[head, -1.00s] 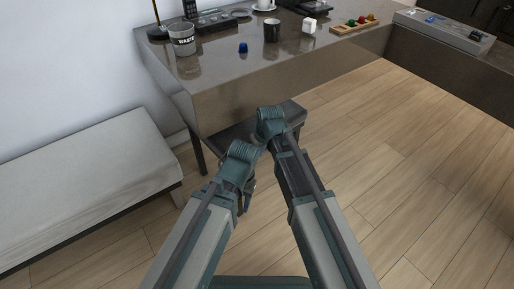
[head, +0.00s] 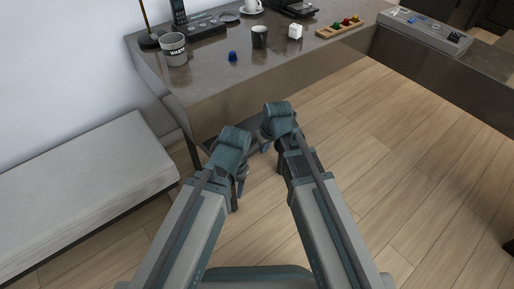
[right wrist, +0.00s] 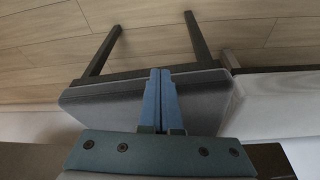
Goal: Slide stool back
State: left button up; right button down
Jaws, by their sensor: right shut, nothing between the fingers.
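The stool has a dark grey padded seat (right wrist: 105,108) and dark legs, seen in the right wrist view. In the head view it is mostly hidden by the vanity (head: 215,105) and my wrists. My right gripper (right wrist: 161,73) is shut and empty, its blue fingers together across the seat in the right wrist view; I cannot tell whether they touch it. In the head view its tip (head: 265,147) shows below the vanity's front edge. My left gripper (head: 240,182) points down in front of the vanity, left of the right one; its jaw opening is unclear.
A pale upholstered bench (head: 85,185) stands at the left by the wall. The vanity top holds a waste cup (head: 173,50), a dark mug (head: 259,38), a blue item (head: 233,57) and a wooden tray (head: 333,33). The wooden floor (head: 400,150) at the right is clear.

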aim_at(253, 145)
jog(key=w+a+f+b, duration=0.2)
jog(key=w+f+b, duration=0.3)
jog(key=f+b, duration=0.4)
jog(key=shift+w+f+b, duration=0.3)
jog(key=shift+w, duration=0.1)
dwell(0.4)
jog(key=w, duration=0.1)
jog(key=w+a, duration=0.2)
jog(key=w, duration=0.1)
jog(key=shift+d, duration=0.1)
jog(key=shift+s, duration=0.2)
